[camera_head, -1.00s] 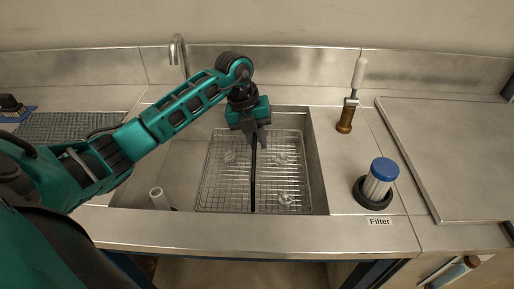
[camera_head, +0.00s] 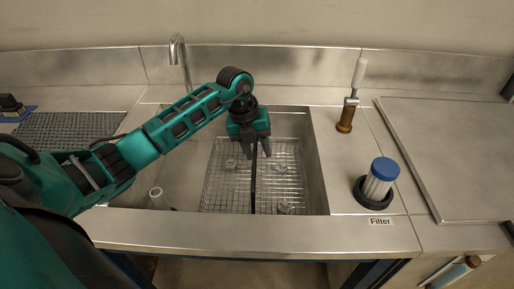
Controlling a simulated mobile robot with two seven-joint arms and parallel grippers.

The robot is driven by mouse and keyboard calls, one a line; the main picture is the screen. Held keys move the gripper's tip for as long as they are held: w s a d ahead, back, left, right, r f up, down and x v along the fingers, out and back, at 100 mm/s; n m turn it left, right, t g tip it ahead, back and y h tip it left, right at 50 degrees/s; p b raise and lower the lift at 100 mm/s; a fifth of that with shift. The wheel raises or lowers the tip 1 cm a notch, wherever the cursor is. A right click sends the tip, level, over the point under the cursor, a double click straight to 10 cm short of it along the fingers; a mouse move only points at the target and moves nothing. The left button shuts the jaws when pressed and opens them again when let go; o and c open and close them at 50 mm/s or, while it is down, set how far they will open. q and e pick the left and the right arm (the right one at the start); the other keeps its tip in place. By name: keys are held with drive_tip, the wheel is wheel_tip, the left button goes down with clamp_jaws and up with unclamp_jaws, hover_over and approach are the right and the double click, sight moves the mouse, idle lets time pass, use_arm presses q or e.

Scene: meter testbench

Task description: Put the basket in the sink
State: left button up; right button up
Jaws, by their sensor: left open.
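The wire basket (camera_head: 225,182) is a shallow metal grid with a black bar handle (camera_head: 254,185) running across its middle. It lies inside the sink (camera_head: 318,180), in the right part of the basin. A few small clear items sit in the basket. My left gripper (camera_head: 255,152) is above the far part of the basket, pointing down, with its fingers apart on either side of the handle's far end. Whether the fingers touch the handle cannot be told. My right gripper is not in view.
A faucet (camera_head: 181,60) stands behind the sink. A drain mat (camera_head: 65,131) lies left. A flat metal panel (camera_head: 460,150) covers the far right.

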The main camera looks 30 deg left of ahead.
use_arm(q)
drive_tip(key=shift+r, duration=0.15)
drive_tip(key=v, duration=1.2)
drive_tip(key=shift+p, duration=0.35)
